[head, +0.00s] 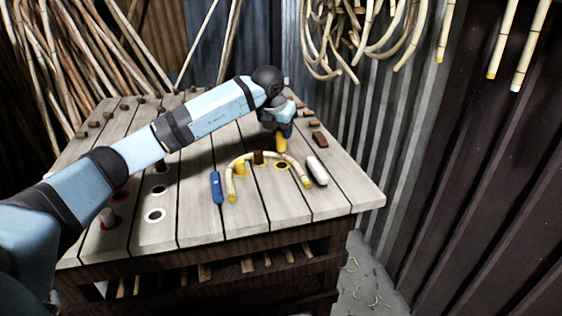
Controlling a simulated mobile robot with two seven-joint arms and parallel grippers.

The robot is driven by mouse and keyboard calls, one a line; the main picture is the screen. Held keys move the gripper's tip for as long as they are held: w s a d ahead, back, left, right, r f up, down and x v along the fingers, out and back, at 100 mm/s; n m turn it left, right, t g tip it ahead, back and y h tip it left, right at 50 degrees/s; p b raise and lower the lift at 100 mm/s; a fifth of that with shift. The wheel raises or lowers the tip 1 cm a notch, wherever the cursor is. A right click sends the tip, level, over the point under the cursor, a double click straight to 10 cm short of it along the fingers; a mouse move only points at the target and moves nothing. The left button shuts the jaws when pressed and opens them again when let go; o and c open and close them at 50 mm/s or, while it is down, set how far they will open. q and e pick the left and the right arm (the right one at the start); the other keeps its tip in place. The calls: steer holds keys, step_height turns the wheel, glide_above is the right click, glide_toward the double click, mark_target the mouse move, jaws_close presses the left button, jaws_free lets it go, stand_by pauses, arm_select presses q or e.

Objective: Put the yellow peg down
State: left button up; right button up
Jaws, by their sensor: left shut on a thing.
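My left gripper (284,129) is shut on a yellow peg (281,143), which points down over the wooden table (190,222). A yellow-rimmed hole (282,166) lies just below and in front of the peg; the peg looks apart from it. A bent pale rattan piece (246,158) with yellow ends arches around a brown peg (258,157). Another yellow piece (240,167) stands inside the arch at its left. The gripper's fingers are small and partly hidden by the wrist. My right gripper is not in view.
A blue tool (216,188) lies left of the arch and a white-and-dark object (316,169) right of it. White-rimmed holes (155,215) sit at the left. Several brown blocks (320,140) line the table's edges. The front right boards are clear.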

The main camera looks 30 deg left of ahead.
mark_target(279, 150)
arm_select(q)
step_height(279, 150, down, 4)
steer(key=shift+b, duration=0.3)
step_height(279, 150, down, 4)
steer(key=shift+r+b, duration=0.1)
steer(key=shift+b, duration=0.45)
steer(key=shift+f, duration=0.4)
steer(key=o, duration=0.9)
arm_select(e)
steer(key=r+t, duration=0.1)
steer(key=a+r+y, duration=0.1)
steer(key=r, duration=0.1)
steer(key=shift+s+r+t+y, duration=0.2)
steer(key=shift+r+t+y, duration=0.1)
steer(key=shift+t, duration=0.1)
